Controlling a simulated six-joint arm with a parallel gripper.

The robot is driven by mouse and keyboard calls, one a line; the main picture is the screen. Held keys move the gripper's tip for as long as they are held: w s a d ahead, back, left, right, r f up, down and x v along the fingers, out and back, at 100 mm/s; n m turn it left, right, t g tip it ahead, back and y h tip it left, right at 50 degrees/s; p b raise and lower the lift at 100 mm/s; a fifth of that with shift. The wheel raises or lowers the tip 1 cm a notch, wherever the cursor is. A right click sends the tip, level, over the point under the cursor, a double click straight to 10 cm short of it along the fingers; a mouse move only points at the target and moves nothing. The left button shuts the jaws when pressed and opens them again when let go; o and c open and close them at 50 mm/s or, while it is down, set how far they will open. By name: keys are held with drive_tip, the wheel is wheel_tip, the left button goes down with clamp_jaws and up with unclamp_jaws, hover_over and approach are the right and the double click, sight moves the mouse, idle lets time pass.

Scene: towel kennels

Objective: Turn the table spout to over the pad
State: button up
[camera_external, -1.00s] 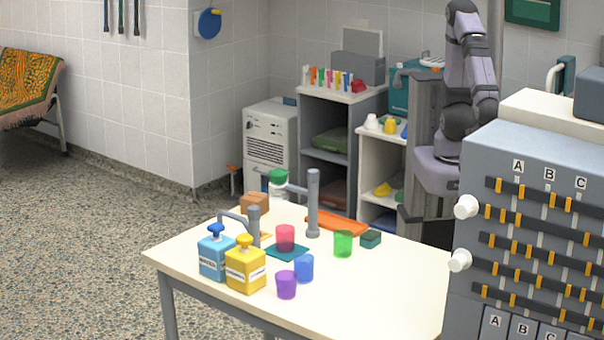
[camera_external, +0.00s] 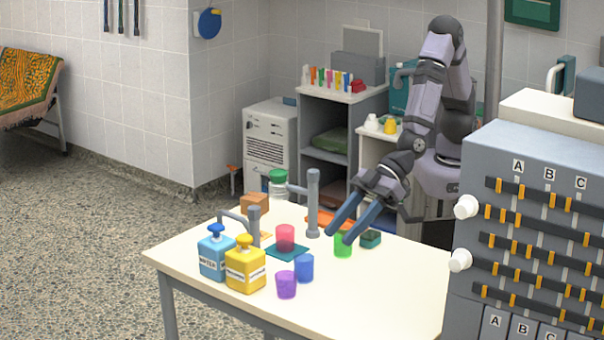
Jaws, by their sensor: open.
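Two grey posts with spouts stand on the cream table (camera_external: 385,285). The taller post (camera_external: 313,205) has a short arm (camera_external: 298,189) pointing left. The shorter post (camera_external: 254,228) has a curved spout (camera_external: 233,214) reaching left, behind the bottles. I cannot tell which is the table spout. A flat teal pad (camera_external: 290,254) lies between and in front of them, with a red cup (camera_external: 285,236) at its back part. My gripper (camera_external: 339,234) is open and empty, its blue fingers pointing down-left, right of the taller post and overlapping the green cup (camera_external: 343,247) in view.
Blue (camera_external: 214,258) and yellow (camera_external: 245,270) pump bottles stand at the front left. Blue (camera_external: 304,268) and purple (camera_external: 286,285) cups stand near the front. A dark green block (camera_external: 371,239) and orange tray (camera_external: 322,219) lie near my gripper. The table's right front is clear.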

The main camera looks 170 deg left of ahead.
drive_tip(key=s+d+r+m+g+h, duration=0.1)
drive_tip(key=s+d+m+g+h, duration=0.2)
drive_tip(key=s+d, duration=0.55)
drive_tip(key=m+g+h, duration=0.2)
approach(257, 207)
drive_tip(key=d, duration=0.3)
drive_tip(key=shift+y, duration=0.3)
drive_tip(key=shift+f+p+x, duration=0.15)
drive_tip(key=shift+p+x, duration=0.2)
drive_tip(key=shift+x, duration=1.7)
drive_tip(key=shift+f+p+x, duration=0.15)
drive_tip(key=shift+p+x, duration=0.15)
drive_tip(key=shift+x, duration=1.7)
drive_tip(key=shift+w+a, duration=0.1)
drive_tip(key=shift+a, duration=0.05)
clamp_jaws()
